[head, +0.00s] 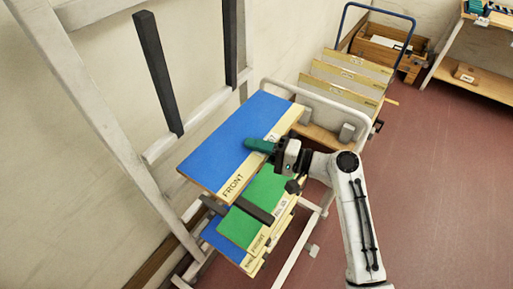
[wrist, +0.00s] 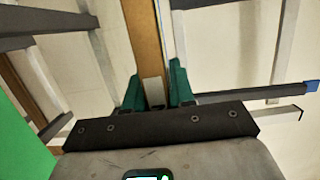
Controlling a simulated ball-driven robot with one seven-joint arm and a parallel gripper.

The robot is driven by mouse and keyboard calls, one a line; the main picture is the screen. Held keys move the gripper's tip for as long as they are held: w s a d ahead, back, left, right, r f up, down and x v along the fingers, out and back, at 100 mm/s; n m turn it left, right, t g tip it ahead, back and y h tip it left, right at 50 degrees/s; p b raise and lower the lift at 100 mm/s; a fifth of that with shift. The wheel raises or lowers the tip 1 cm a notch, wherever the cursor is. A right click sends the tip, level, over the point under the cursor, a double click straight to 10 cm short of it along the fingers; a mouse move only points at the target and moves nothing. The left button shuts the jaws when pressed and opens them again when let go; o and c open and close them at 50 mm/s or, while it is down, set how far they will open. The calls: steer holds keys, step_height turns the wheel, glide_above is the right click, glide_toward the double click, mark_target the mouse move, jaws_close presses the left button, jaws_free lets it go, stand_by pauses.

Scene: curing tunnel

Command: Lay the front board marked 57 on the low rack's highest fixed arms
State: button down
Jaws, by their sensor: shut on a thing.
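A large blue board (head: 222,140) with a pale edge strip reading FRONT is in my gripper (head: 262,147). Its number is too small or covered to read. In the wrist view, the board's brown edge (wrist: 145,35) stands between the green fingers of my gripper (wrist: 155,90), shut on it. In the head view, the board is above a dark rack arm (head: 254,209), which lies over a green board. I cannot tell whether the held board touches the arms. Its far end hides other arms.
The green board (head: 240,226) and a lower blue board (head: 215,236) lie on the rack below. Two dark bars (head: 158,75) slope up on the pale frame (head: 98,115). A cart (head: 345,85) with pale boards stands behind. Red floor is clear at right.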

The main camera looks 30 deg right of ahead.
step_height(320, 180, down, 11)
steer(key=b, duration=0.8)
stand_by(0.5)
steer(key=shift+f+b, duration=0.4)
steer(key=shift+b, duration=0.05)
stand_by(0.4)
steer(key=c, duration=0.9)
jaws_free()
steer(key=shift+f, duration=0.1)
steer(key=shift+d, duration=0.1)
steer(key=b+v, duration=0.2)
steer(key=v, duration=0.8)
steer(key=shift+s+d, duration=0.15)
steer(key=shift+s, duration=0.1)
